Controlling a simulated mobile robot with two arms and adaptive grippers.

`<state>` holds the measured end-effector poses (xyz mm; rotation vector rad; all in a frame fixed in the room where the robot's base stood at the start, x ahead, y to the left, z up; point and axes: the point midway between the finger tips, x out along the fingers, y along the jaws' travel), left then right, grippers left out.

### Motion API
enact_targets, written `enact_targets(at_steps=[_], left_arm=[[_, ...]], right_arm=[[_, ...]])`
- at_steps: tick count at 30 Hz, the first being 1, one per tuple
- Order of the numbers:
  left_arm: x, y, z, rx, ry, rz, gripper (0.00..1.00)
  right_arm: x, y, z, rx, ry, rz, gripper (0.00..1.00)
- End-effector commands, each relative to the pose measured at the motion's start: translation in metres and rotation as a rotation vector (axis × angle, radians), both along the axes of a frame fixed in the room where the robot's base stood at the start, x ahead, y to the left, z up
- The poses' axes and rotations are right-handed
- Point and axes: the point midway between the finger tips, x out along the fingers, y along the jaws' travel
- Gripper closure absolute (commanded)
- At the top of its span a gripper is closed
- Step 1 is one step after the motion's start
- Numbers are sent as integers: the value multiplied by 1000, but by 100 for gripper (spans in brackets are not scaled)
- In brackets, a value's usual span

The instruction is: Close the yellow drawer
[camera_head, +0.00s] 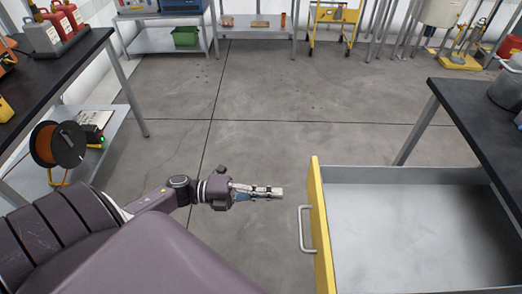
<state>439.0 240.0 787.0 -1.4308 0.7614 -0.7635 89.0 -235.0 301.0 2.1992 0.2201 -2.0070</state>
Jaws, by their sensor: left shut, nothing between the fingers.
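The yellow drawer (320,222) is pulled open at the lower right, with its yellow front facing left. Its grey inside (420,235) looks empty. A pale metal handle (305,229) sits on the outer face of the front. My left gripper (280,192) reaches in from the left and is shut and empty. In the picture its tip is just left of the drawer front, above the handle, with a small gap between them. My right gripper is not in view.
A dark workbench (455,95) stands at the right, above the drawer. Another black-topped bench (70,65) is at the left, with a cable reel (58,146) on its lower shelf. Open concrete floor (270,100) lies between. A yellow cart (333,18) stands at the back.

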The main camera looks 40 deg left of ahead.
Motion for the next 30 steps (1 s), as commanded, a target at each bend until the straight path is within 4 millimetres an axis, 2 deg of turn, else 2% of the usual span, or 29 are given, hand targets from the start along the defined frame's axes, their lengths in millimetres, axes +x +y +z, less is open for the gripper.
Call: enact_targets(at_steps=[6,12,30], left_arm=[[26,-38,2,-3,-2,0,100],[39,-58,0,-3,1,1,100],[44,-67,0,-2,1,0,100]], right_arm=[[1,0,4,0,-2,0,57],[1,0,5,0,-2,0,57],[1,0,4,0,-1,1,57]])
